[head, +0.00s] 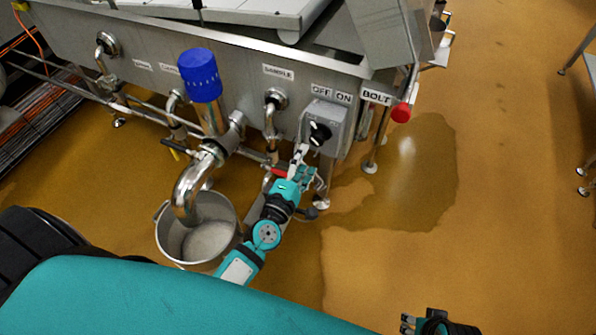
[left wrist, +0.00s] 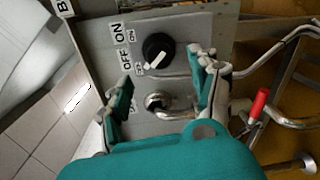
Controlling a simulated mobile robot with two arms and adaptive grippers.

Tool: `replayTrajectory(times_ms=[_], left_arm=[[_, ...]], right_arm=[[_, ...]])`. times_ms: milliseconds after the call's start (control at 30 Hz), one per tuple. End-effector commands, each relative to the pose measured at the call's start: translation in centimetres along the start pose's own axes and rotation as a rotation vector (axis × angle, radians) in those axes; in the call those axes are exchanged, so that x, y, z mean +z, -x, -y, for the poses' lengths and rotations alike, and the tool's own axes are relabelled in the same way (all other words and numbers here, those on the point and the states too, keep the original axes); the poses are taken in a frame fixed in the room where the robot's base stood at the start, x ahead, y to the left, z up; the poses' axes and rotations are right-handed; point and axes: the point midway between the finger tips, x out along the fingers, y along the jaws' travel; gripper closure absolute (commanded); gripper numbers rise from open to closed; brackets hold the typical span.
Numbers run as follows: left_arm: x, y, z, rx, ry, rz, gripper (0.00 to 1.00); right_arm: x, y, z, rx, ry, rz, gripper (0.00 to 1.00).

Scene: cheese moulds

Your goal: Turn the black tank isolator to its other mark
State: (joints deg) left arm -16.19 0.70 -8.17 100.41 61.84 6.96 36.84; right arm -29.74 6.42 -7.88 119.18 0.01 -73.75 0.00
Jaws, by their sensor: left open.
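The black isolator knob (head: 320,132) sits on a grey box at the right end of the steel tank's side, under OFF and ON labels. In the left wrist view the knob (left wrist: 158,48) carries a white pointer bar, which slants to the lower left, towards the small OFF mark. My left gripper (head: 308,166) is just in front of and below the box. In the left wrist view its two fingers (left wrist: 163,68) stand wide apart, with the knob beyond and between them, apart from both. My right gripper (head: 425,323) is at the bottom edge, partly cut off, away from the tank.
A red-ended bolt (head: 401,112) juts out right of the box. A sample tap (head: 273,105) and a blue-capped valve (head: 201,77) are left of it. A steel bucket (head: 163,235) stands below the outlet. A wet patch (head: 425,180) lies on the open floor to the right.

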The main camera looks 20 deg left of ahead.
Motion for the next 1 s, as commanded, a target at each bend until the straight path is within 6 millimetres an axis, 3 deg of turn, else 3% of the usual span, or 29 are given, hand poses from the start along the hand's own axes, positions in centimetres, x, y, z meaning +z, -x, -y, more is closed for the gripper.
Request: replayTrajectory(times_ms=[100, 300, 867, 1000], left_arm=[[0.0, 2.1, 0.1, -0.002, -0.003, 0.0, 0.38], [0.0, 3.8, 0.0, -0.001, 0.0, 0.0, 0.38], [0.0, 4.0, 0.0, -0.001, -0.001, 0.001, 0.38], [1.4, 4.2, 0.6, -0.039, -0.102, 0.072, 0.38]], right_arm=[[0.0, 0.0, 0.0, 0.0, -0.001, 0.001, 0.6], [0.1, 0.0, 0.0, 0.0, -0.001, 0.001, 0.6], [0.1, 0.0, 0.0, 0.0, -0.001, 0.002, 0.6], [0.0, 0.0, 0.0, -0.001, -0.001, 0.001, 0.6]])
